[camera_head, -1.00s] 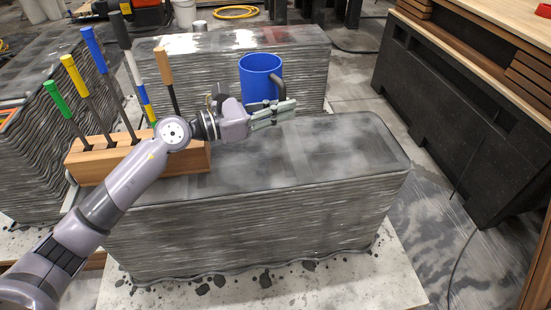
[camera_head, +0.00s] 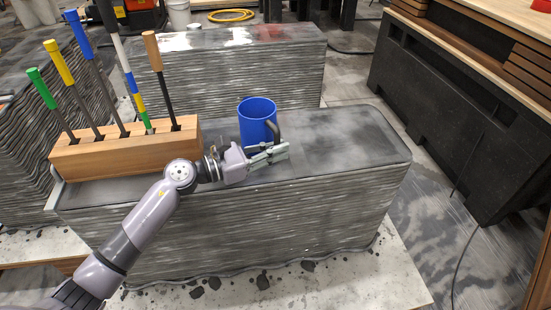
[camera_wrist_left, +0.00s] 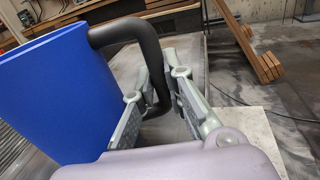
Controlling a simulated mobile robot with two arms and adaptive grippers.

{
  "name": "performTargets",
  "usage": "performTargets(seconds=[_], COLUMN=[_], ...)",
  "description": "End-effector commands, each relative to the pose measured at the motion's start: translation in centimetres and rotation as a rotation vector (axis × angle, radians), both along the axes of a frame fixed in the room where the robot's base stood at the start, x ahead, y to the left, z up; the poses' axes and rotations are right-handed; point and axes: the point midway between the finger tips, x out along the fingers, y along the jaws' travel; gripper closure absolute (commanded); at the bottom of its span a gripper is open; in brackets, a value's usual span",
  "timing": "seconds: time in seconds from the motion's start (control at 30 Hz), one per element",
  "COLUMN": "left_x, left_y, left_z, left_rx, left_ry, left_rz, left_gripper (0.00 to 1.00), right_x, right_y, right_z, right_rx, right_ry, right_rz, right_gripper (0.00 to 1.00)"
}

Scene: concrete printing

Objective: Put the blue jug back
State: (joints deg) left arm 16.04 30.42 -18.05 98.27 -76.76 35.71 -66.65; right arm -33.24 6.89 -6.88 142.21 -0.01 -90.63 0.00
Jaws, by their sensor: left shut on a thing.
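The blue jug (camera_head: 256,122) is upright at the near printed concrete block (camera_head: 330,150), just right of the wooden tool holder. I cannot tell whether its base touches the block's top. Its dark handle (camera_head: 278,131) points to the right and toward me. My left gripper (camera_head: 275,153) is shut on this handle, in front of the jug. In the left wrist view, the jug's blue wall (camera_wrist_left: 55,95) fills the left side, and the handle (camera_wrist_left: 152,85) runs down between the two fingers (camera_wrist_left: 165,100). My right gripper is not in view.
A wooden holder (camera_head: 120,152) with several colour-handled tools stands on the block's left end. Another printed block (camera_head: 225,75) stands behind. The block's top right of the jug is clear. A dark bench (camera_head: 450,110) stands at the right.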

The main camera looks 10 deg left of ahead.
Motion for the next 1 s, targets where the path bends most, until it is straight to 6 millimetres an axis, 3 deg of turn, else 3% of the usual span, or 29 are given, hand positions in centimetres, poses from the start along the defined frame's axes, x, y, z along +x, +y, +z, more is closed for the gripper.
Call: performTargets(seconds=[0.17,0.77,0.8,1.0], left_x=[0.0,0.0,0.0,0.0], left_y=[0.0,0.0,0.0,0.0], left_z=[-2.0,-2.2,-2.4,-2.4], left_rx=[-0.002,-0.001,0.0,0.0], left_ry=[-0.004,-0.006,0.0,0.0], left_rz=[0.0,0.0,-0.001,0.0], left_gripper=[1.0,1.0,0.86,0.72], right_x=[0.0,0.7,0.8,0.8], right_y=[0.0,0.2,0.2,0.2], right_z=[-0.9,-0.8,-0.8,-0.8], right_rx=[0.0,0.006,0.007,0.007], right_ry=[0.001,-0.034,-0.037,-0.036], right_rz=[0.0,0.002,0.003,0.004], right_gripper=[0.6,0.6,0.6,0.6])
